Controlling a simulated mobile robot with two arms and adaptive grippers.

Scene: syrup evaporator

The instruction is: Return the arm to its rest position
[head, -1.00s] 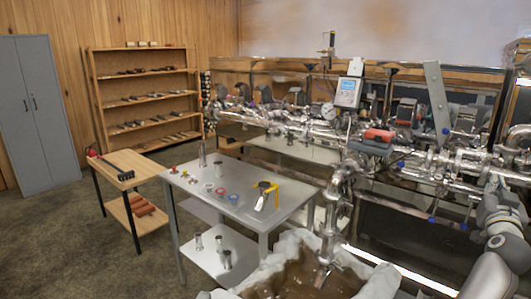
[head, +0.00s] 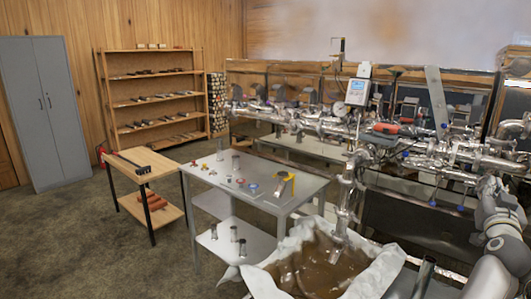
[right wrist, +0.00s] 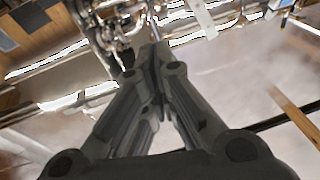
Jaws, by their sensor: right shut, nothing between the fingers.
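My right arm (head: 497,235) comes in at the right edge of the head view, in front of the shiny steel pipework. It is bent upward, and I cannot make out its fingertips there. In the right wrist view my right gripper (right wrist: 156,60) is shut, its two dark fingers meeting at the tips with nothing between them. Steel pipes show behind the fingertips, and pale haze fills the right of that view. My left gripper is not in view.
The evaporator pipework (head: 440,158) runs close to my right arm. A cloth-lined basin (head: 265,285) of brown liquid stands in front. A grey metal table (head: 215,180) holds small parts. A wooden table (head: 135,165), shelves (head: 155,105) and a cabinet (head: 45,120) stand left, with open floor between.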

